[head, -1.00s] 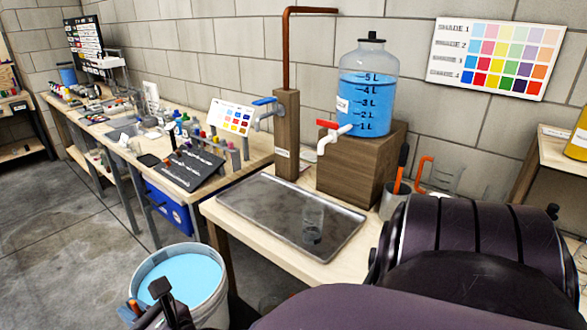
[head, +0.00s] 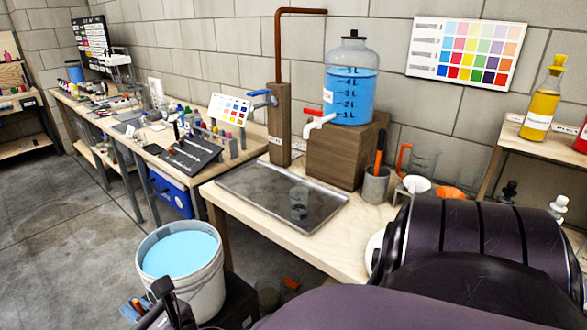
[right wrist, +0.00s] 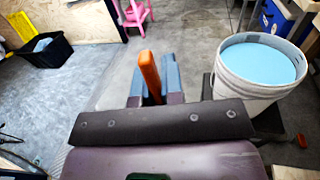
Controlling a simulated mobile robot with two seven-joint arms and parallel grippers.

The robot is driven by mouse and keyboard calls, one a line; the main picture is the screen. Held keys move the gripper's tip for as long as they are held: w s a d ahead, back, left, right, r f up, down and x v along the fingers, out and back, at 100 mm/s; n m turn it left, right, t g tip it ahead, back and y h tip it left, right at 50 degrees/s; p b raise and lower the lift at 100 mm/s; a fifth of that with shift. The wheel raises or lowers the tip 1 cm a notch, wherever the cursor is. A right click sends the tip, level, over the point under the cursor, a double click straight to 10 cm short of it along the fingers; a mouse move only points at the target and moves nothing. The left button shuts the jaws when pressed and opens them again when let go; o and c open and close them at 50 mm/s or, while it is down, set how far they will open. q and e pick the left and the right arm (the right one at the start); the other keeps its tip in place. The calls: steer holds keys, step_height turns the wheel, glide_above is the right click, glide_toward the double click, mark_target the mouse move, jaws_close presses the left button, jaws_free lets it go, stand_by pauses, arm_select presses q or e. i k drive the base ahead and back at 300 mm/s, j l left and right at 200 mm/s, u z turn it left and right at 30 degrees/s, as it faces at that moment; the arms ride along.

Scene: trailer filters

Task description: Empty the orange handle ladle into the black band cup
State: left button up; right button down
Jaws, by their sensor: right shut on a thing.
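My right gripper (right wrist: 152,90) is shut on an orange handle (right wrist: 149,72), which stands up between its blue-grey fingers in the right wrist view. I take this to be the ladle's handle; its bowl is hidden, so I cannot tell what it holds. In the head view the right gripper (head: 136,306) is partly visible at the lower left, beside the bucket. A small clear cup (head: 299,203) stands upright on the metal tray (head: 250,200). It looks dark low down, but I cannot make out a band clearly. My left gripper is not in view.
A white bucket of light-blue liquid (head: 208,292) stands near the right gripper. A blue-filled jug with a tap (head: 350,95) sits on a wooden block behind the tray. A grey pot (head: 376,186) holds an orange-handled tool. The tray is otherwise bare.

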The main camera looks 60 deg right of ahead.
mark_target(299, 194)
steer(key=k+j+z, duration=0.2)
steer(key=j+z, duration=0.1)
steer(key=z, duration=1.55)
